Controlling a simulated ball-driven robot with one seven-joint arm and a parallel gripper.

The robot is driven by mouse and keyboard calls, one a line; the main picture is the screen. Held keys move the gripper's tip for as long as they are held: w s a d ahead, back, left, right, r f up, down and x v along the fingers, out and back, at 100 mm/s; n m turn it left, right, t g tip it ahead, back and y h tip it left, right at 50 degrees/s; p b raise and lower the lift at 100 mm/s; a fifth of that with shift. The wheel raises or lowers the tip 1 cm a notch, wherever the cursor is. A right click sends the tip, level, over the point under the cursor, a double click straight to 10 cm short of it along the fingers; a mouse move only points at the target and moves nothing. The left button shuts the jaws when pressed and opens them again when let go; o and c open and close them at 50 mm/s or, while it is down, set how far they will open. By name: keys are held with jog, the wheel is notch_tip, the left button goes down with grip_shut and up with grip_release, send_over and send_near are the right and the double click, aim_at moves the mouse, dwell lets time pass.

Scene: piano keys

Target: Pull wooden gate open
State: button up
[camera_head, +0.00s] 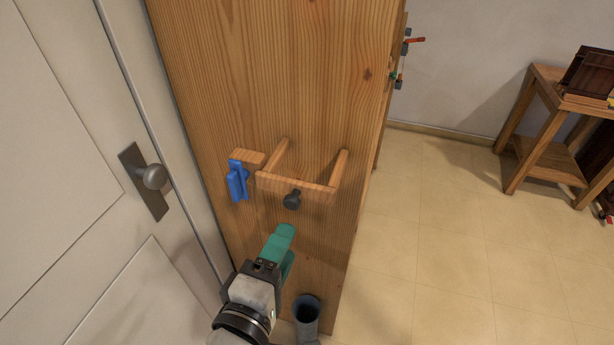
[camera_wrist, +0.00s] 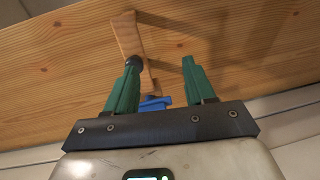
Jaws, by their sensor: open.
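The wooden gate (camera_head: 300,95) is a tall light-brown panel standing upright. A U-shaped wooden handle (camera_head: 297,184) projects from its face, with a dark round knob (camera_head: 292,200) at its bar. A blue piece (camera_head: 237,181) sits left of the handle on a short wooden block. My gripper (camera_head: 283,236) is below the handle and apart from it, with teal fingers. In the wrist view my gripper (camera_wrist: 161,66) is open with nothing between the fingers. The left finger overlaps the knob and handle bar (camera_wrist: 130,45) there; contact cannot be told. The blue piece (camera_wrist: 155,103) shows between the finger bases.
A white door (camera_head: 60,150) with a metal knob (camera_head: 153,178) stands close at the left. Small coloured items (camera_head: 404,62) show at the gate's right edge. A wooden table (camera_head: 545,120) stands at the far right. The tiled floor (camera_head: 440,240) between is clear.

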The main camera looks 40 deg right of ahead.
aim_at(290, 206)
jog(key=shift+t+h, duration=0.5)
jog(key=w+d+r, duration=0.1)
jog(key=w+d, duration=0.1)
jog(key=w+d+r+p, duration=0.1)
jog(key=w+d, duration=0.1)
jog(key=w+d+r+p, duration=0.1)
jog(key=w+d, duration=0.1)
jog(key=shift+d+r, duration=0.15)
jog(key=shift+d, duration=0.2)
jog(key=shift+c, duration=0.3)
grip_shut()
